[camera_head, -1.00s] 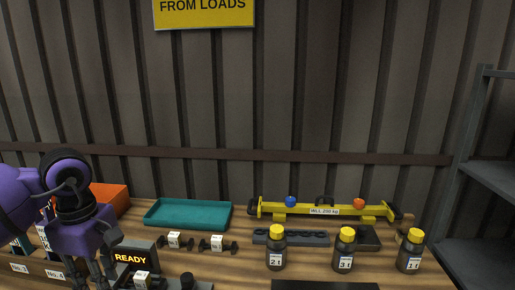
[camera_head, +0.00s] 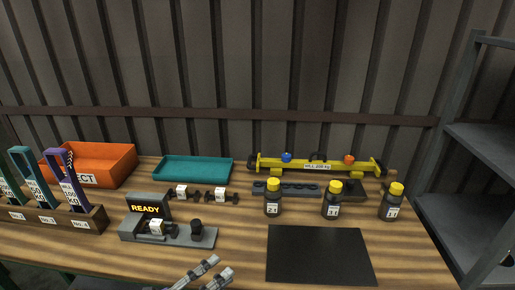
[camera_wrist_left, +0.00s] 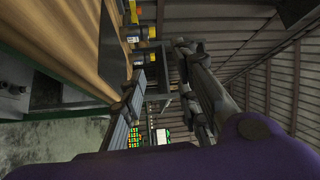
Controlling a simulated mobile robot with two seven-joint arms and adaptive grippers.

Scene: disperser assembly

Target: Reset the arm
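My left gripper (camera_head: 215,271) is at the bottom edge of the head view, low by the table's front side. Its two grey fingers point up and right with a gap between them. In the left wrist view the fingers (camera_wrist_left: 160,62) stand apart with nothing held between them. The rest of this arm is out of the head view. My right gripper is in neither view.
On the table are a READY device (camera_head: 148,209) with a white-labelled part, a rack (camera_head: 93,222) of shackles, an orange bin (camera_head: 108,158), a teal tray (camera_head: 165,169), a yellow beam (camera_head: 271,165), dark bottles (camera_head: 333,207) and a black mat (camera_head: 318,254). Shelving (camera_head: 492,145) stands right.

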